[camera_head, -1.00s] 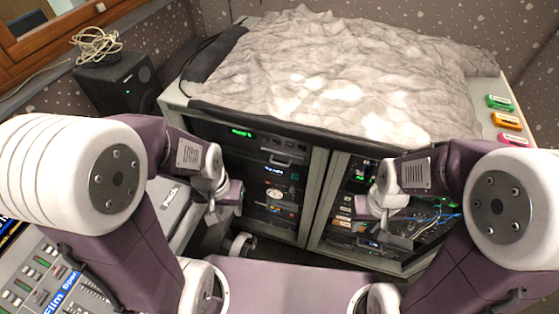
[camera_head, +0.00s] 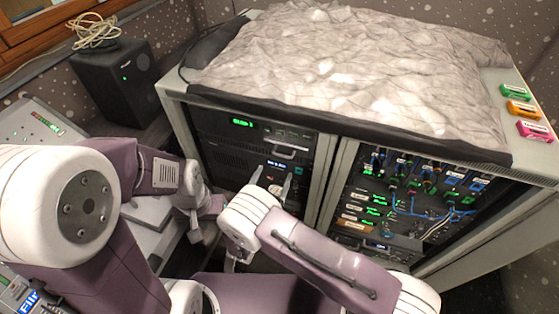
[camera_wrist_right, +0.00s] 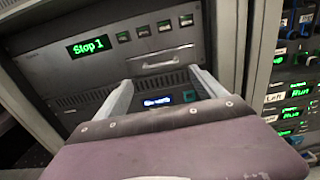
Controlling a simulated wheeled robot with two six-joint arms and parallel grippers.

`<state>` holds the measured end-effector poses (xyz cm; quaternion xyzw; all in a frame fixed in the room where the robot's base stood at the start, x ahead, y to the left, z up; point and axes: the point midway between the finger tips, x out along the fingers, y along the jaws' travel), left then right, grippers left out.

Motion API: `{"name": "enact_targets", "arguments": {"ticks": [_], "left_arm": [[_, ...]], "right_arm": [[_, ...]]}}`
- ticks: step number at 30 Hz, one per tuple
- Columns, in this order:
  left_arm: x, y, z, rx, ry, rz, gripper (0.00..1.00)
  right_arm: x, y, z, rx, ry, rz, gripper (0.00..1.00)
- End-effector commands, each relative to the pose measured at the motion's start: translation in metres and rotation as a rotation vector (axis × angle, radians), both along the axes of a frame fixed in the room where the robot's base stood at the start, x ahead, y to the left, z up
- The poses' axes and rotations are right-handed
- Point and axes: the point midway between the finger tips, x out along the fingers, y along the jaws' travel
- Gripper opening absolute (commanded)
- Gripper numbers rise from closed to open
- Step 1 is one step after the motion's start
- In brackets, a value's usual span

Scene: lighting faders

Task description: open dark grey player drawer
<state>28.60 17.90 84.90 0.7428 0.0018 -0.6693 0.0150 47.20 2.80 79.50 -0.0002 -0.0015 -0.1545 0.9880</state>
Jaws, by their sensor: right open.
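The dark grey player (camera_head: 226,134) sits at the top of the left rack bay, with a green lit display. Its drawer has a pale bar handle (camera_head: 280,140) and looks shut. In the right wrist view, the player (camera_wrist_right: 45,65) reads "Stop 1" and the drawer handle (camera_wrist_right: 160,62) lies between and just beyond my fingertips. My right gripper (camera_head: 272,177) is open and empty, pointing at the rack below the handle; its two fingers also show in the wrist view (camera_wrist_right: 161,85). My left gripper (camera_head: 203,232) hangs low at the left; its jaws are not clear.
A unit with a blue display (camera_wrist_right: 158,101) lies below the player. A rack bay with cables (camera_head: 420,205) stands to the right, past a grey upright (camera_head: 336,185). A crumpled cloth (camera_head: 340,65) covers the rack top. A black speaker (camera_head: 120,85) stands at the left.

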Motion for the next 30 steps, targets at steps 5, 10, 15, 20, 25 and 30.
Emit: {"name": "enact_targets", "arguments": {"ticks": [5,10,15,20,25,30], "left_arm": [[0.000,0.000,0.000,0.000,0.000,0.000,0.36],[0.000,0.000,-0.001,0.000,0.000,0.000,0.36],[0.000,0.000,-0.001,0.000,0.000,0.000,0.36],[0.000,0.000,-0.001,0.000,0.000,0.000,0.36],[0.000,0.000,-0.001,0.000,0.000,0.000,0.36],[0.000,0.000,-0.001,0.000,0.000,0.000,0.36]], "right_arm": [[0.037,-0.015,0.000,0.001,0.001,-0.007,0.80],[0.064,-0.023,0.000,0.002,0.002,-0.006,0.80],[0.073,-0.025,0.000,0.000,0.001,-0.004,0.80],[0.074,-0.025,0.000,0.001,0.002,-0.004,0.80],[0.073,-0.025,0.000,0.001,0.002,-0.004,0.44],[0.073,-0.026,0.000,0.000,0.002,-0.005,0.00]]}}
